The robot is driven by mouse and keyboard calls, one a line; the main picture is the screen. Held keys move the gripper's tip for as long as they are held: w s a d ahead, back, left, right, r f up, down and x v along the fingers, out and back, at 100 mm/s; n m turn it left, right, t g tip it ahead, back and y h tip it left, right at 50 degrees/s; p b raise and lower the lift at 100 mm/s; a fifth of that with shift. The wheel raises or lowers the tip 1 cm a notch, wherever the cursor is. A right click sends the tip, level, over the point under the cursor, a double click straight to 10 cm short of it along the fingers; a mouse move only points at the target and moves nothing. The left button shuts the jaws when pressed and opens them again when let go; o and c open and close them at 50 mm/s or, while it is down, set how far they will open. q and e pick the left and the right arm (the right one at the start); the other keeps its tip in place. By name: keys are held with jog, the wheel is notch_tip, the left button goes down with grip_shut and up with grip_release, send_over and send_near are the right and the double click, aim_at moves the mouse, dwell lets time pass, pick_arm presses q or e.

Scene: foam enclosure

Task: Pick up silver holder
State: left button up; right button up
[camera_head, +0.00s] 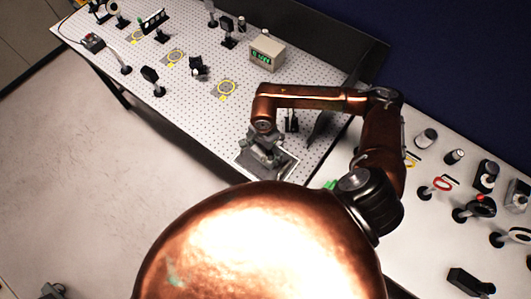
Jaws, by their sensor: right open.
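A silver-grey block-shaped holder (518,194) stands at the right edge of the view, on the white surface; it may be the silver holder. My right gripper (268,160) points down at the near edge of the perforated table, over a flat grey tray-like plate (284,168). It is open, with nothing clearly between its fingers. It is far to the left of the silver-grey holder. A small grey part at the bottom left (52,291) looks like my left gripper; its jaws cannot be made out.
The perforated table (200,105) carries a meter box (267,52), black mounts and yellow ring marks (227,87). A dark upright panel (325,130) stands near my right arm. The right surface holds several mounts, including a red ring (441,183) and a black block (470,282).

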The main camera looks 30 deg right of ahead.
jog(key=shift+f, duration=0.8)
jog(key=shift+c, duration=0.2)
jog(key=shift+r, duration=0.1)
jog(key=c, duration=1.6)
jog(key=shift+o, duration=0.2)
